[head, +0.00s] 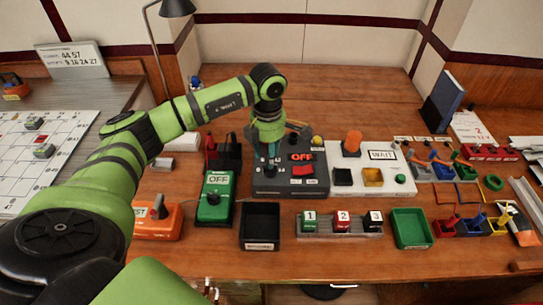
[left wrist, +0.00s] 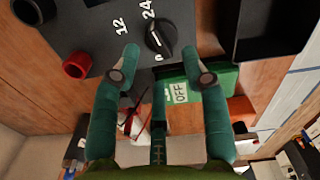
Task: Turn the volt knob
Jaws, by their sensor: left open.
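The volt knob is a round black dial (left wrist: 159,38) on a dark grey panel. The left gripper also shows over the box's left part in the head view (head: 271,153). My right gripper is not in view.
A green OFF box (head: 216,208) stands left of the dark box, with an empty black tray (head: 261,226) in front. A white WAIT panel (head: 372,165) adjoins on the right. Numbered switches (head: 342,222) and a green tray (head: 411,228) stand at the front.

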